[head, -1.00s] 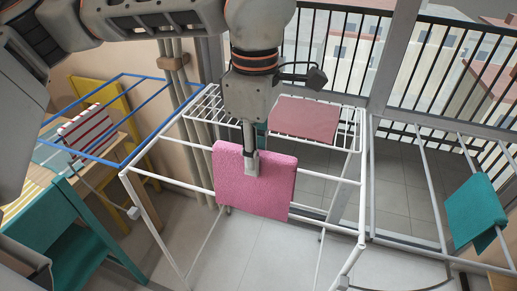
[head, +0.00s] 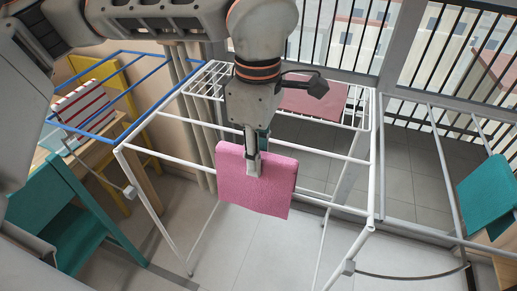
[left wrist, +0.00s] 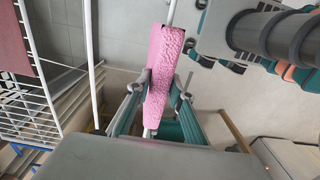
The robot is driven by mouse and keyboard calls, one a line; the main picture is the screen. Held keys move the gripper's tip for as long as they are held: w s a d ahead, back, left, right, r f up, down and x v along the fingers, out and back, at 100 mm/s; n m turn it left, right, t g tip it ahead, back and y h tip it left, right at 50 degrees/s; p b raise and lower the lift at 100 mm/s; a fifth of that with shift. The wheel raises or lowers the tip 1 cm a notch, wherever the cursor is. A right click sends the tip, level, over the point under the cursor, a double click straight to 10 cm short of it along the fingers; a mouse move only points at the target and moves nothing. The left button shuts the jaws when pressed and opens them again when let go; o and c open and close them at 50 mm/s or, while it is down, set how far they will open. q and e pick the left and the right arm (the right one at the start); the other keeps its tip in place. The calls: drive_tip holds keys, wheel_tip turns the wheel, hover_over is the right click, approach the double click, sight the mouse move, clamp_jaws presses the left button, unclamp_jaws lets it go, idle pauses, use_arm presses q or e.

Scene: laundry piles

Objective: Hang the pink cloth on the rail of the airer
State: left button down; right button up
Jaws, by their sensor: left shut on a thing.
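The pink cloth (head: 257,190) is folded with its two layers hanging down, upright, over the front of the white airer (head: 370,150). My left gripper (head: 253,168) is shut on its top edge from above, near the middle. In the left wrist view, the gripper (left wrist: 158,92) has a finger on each side of the cloth (left wrist: 165,58). There a white rail (left wrist: 172,12) comes out in line with both ends of the cloth. In the head view the front rail (head: 335,203) passes behind or between the layers. I cannot tell whether the fold rests on it.
A dusty-red cloth (head: 315,102) lies on the airer's rear rack. A blue rack (head: 120,122) and a teal chair (head: 65,215) stand at left. A teal cloth (head: 488,195) hangs on another rack at right. A glazed railing is behind.

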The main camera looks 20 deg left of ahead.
use_arm(q)
drive_tip(key=shift+f, duration=0.8)
drive_tip(key=shift+f+b, duration=0.7)
drive_tip(key=shift+f, duration=0.2)
drive_tip(key=shift+f+b, duration=0.4)
drive_tip(key=shift+f, duration=1.05)
use_arm(e)
drive_tip(key=shift+w+d+f, duration=0.35)
drive_tip(key=shift+w+f, duration=0.25)
drive_tip(key=shift+f, duration=0.05)
drive_tip(key=shift+s+f, duration=0.1)
drive_tip(key=shift+s, duration=0.05)
use_arm(q)
drive_tip(key=c, duration=1.7)
unclamp_jaws()
use_arm(e)
drive_tip(key=shift+s+f, duration=0.15)
drive_tip(key=shift+f, duration=0.05)
